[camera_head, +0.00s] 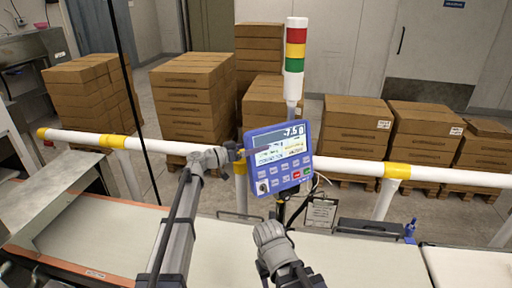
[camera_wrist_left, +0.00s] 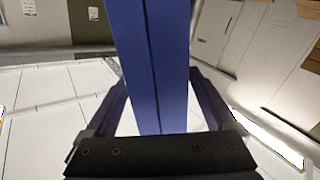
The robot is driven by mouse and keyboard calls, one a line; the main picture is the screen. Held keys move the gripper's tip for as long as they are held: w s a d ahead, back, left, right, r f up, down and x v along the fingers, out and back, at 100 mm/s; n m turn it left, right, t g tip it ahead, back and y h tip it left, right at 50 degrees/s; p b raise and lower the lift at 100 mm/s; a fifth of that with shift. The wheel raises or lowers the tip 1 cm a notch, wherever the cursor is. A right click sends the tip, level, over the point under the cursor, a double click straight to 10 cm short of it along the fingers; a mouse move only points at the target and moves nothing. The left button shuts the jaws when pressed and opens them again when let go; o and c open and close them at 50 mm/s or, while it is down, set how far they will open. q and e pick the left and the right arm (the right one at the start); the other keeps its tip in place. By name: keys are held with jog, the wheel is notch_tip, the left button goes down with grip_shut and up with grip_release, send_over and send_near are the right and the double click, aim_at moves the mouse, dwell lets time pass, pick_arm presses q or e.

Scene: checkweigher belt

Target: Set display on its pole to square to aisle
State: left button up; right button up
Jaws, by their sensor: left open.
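The display (camera_head: 282,173) is a blue box with a lit screen and several buttons, on its pole (camera_head: 281,212) behind the belt. Its front faces me and looks a little turned and tilted. My left gripper (camera_head: 239,152) is at its left edge. In the left wrist view the blue display edge (camera_wrist_left: 155,65) stands between the two open jaws (camera_wrist_left: 160,115); I cannot tell whether either jaw touches it. A grey link of my right arm shows below the display, but its fingers do not show.
A stack light (camera_head: 295,60) rises just behind the display. A white and yellow rail (camera_head: 345,168) runs across behind it, with stacked cartons (camera_head: 190,105) beyond. A document holder (camera_head: 320,213) hangs right of the pole. The belt (camera_head: 360,262) surface in front is bare.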

pick_arm(q)
jog(key=shift+c, duration=0.2)
grip_shut()
dwell(0.5)
